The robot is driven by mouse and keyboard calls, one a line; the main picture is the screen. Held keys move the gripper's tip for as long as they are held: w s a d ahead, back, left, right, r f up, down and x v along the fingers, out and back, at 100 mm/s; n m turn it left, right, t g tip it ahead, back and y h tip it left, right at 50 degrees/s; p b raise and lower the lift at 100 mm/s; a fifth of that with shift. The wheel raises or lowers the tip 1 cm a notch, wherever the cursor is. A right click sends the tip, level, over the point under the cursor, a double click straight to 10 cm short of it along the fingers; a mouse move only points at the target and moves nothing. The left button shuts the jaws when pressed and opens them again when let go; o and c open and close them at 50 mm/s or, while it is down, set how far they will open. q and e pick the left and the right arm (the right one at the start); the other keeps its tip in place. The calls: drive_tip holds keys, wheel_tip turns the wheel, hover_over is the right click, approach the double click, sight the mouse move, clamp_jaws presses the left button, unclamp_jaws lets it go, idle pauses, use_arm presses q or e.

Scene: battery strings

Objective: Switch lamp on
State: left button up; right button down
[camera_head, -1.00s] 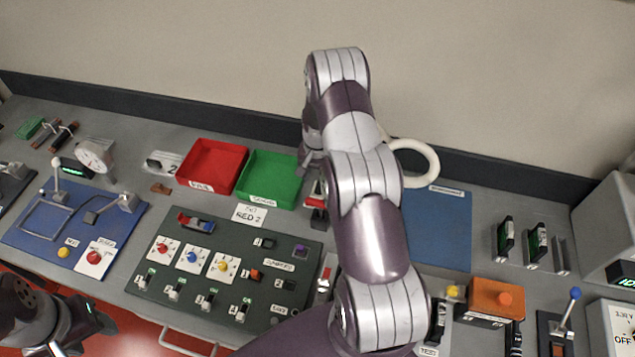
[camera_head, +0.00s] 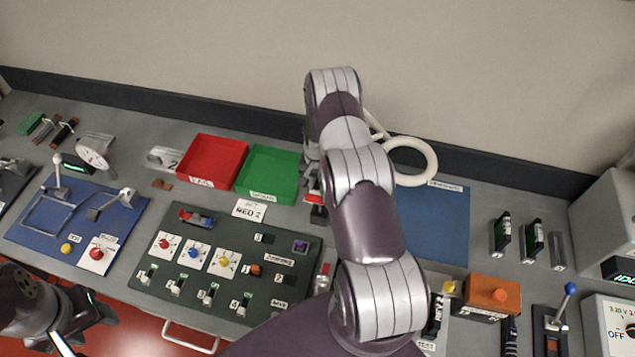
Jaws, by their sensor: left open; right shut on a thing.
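The lamp's white ring head (camera_head: 432,163) stands at the back of the bench, right of my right arm, with a thin white stem going up behind the arm. No glow shows on the ring, and its switch cannot be made out. My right gripper (camera_head: 313,172) is low beside the green tray, mostly hidden behind its own arm. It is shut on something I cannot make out. A small red-topped item (camera_head: 315,198) shows just below it. My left gripper (camera_head: 98,312) is open and empty at the lower left, in front of the bench.
A red tray (camera_head: 243,150) and a green tray (camera_head: 297,160) stand left of my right gripper. A dark switch panel (camera_head: 215,268) with knobs lies in front. A blue mat (camera_head: 450,225) lies right of the arm. An orange box (camera_head: 493,290) and battery holders stand further right.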

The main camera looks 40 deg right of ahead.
drive_tip(key=b, duration=0.2)
drive_tip(key=f+y+b, duration=0.1)
drive_tip(key=b, duration=0.1)
drive_tip(key=shift+w+d+f+g, duration=0.1)
drive_tip(key=shift+w+d+g, duration=0.15)
drive_tip(key=shift+g, duration=0.05)
drive_tip(key=shift+r+g+y, duration=0.5)
drive_tip(key=shift+r, duration=0.35)
drive_tip(key=shift+d, duration=0.1)
drive_tip(key=c, duration=0.9)
unclamp_jaws()
